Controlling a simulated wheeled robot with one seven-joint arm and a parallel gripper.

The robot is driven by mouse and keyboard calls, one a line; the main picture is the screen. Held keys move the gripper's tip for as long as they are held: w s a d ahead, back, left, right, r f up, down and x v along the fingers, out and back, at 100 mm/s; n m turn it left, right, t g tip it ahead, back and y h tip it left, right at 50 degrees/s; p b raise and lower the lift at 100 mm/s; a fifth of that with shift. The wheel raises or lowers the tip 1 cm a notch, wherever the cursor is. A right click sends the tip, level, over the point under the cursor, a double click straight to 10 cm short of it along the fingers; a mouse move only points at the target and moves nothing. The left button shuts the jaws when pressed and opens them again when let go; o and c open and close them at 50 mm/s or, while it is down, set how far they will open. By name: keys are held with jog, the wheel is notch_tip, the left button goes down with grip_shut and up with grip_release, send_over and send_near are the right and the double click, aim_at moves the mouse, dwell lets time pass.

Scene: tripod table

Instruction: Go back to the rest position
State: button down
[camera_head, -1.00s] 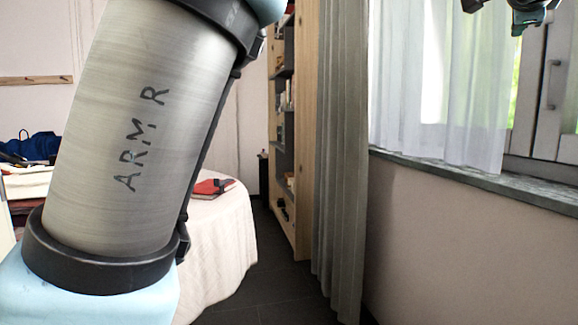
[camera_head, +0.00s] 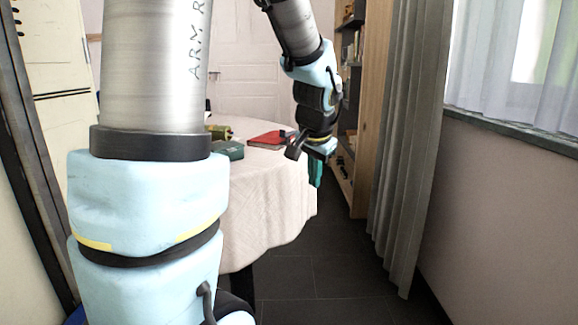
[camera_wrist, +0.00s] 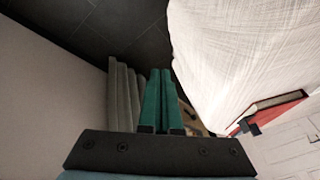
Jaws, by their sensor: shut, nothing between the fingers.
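My gripper (camera_head: 316,172) hangs in the middle of the head view, pointing down, just off the right edge of the table. Its green fingers (camera_wrist: 160,100) lie side by side in the wrist view, shut with nothing between them. My arm links fill the left of the head view and hide part of the table.
A table with a white cloth (camera_head: 262,215) stands behind my arm, with a red book (camera_head: 268,138) and a dark green item (camera_head: 228,150) on it. A grey curtain (camera_head: 405,150), wooden bookshelf (camera_head: 369,110) and wall stand to the right. Dark floor (camera_head: 320,275) is clear between.

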jog(key=s+a+f+n+g, duration=0.3)
jog(key=s+a+f+n, duration=0.55)
jog(key=s+a, duration=0.45)
notch_tip(320, 180, up, 30)
jog(key=m+p, duration=0.1)
jog(key=p, duration=2.9)
jog(key=shift+w, duration=0.45)
